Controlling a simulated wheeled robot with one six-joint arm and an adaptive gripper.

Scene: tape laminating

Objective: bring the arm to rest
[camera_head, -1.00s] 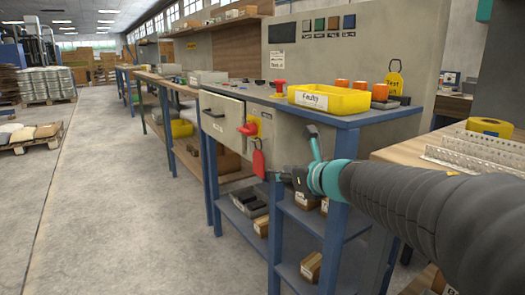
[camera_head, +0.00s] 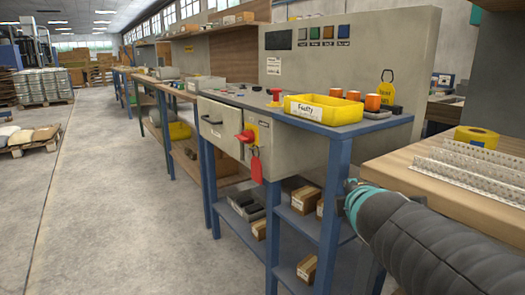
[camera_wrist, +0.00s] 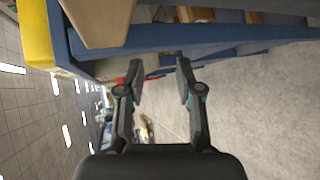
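My gripper (camera_wrist: 160,80) shows in the wrist view with its two dark fingers apart and nothing between them. In the head view my arm reaches in from the lower right, and its teal joint is beside the right end of the blue-framed bench (camera_head: 338,200). The fingers cannot be made out there. In the wrist view a blue beam (camera_wrist: 225,38) and a wooden edge (camera_wrist: 95,22) lie above the fingertips in the picture, with grey floor to the right. I cannot tell the exact gap to them.
The bench holds a yellow bin (camera_head: 322,110) and a red switch with a red tag (camera_head: 256,166). The floor aisle (camera_head: 95,200) at left is clear.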

